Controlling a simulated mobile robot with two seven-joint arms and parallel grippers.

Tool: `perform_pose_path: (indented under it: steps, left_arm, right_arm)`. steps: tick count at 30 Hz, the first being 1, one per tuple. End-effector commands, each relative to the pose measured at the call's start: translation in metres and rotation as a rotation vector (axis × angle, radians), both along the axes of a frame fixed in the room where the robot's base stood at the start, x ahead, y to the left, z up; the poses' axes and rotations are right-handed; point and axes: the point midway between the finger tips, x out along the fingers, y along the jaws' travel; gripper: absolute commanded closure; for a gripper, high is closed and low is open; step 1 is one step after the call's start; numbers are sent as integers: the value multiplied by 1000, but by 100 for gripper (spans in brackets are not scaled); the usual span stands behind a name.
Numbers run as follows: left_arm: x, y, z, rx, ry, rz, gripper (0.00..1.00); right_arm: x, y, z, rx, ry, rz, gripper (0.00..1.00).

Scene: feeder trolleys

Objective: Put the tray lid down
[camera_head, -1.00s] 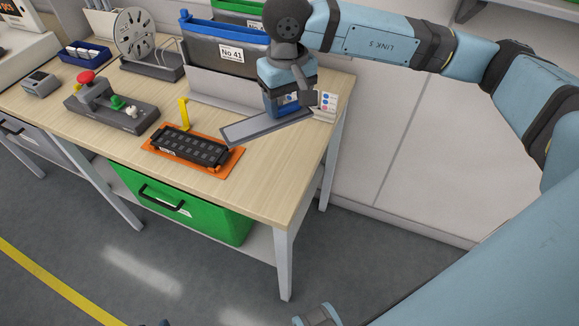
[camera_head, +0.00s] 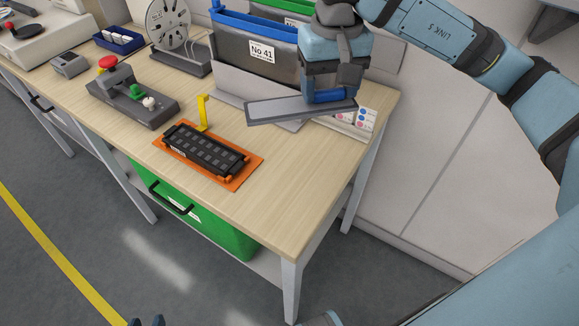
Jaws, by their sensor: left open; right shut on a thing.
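The tray lid is a flat grey plate with a paler top (camera_head: 285,111). My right gripper (camera_head: 328,97) is shut on it near its right part and holds it over the back right of the wooden table; I cannot tell whether it touches anything below. The black tray (camera_head: 205,150) with rows of pockets lies uncovered on an orange base (camera_head: 243,176), left of and nearer than the lid. Only the dark tips of my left gripper (camera_head: 147,321) show at the bottom edge, open and away from the table.
A yellow upright post (camera_head: 202,113) stands behind the tray. A grey box with buttons (camera_head: 134,100) is to the left. Grey bins, one labelled No 41 (camera_head: 262,52), and a small card with coloured dots (camera_head: 366,119) are at the back. The table's front right (camera_head: 290,200) is clear.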

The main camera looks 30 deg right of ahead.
Motion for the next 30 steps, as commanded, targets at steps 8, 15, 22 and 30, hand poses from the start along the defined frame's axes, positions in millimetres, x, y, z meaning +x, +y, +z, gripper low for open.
perform_pose_path:
  steps: [8,15,22,30]
  left_arm:
    - [-13,-2,-10,0,21,-4,57]
    - [-12,-3,-13,1,17,-4,57]
    - [-9,-3,-12,1,8,-6,57]
    - [-9,-4,-14,2,6,-6,57]
  right_arm:
    - [-3,-1,-55,-2,7,-9,61]
    - [-4,-1,-119,-4,6,-7,61]
    - [-3,-1,-153,-1,2,-7,61]
    - [-3,-1,-179,-2,4,-8,61]
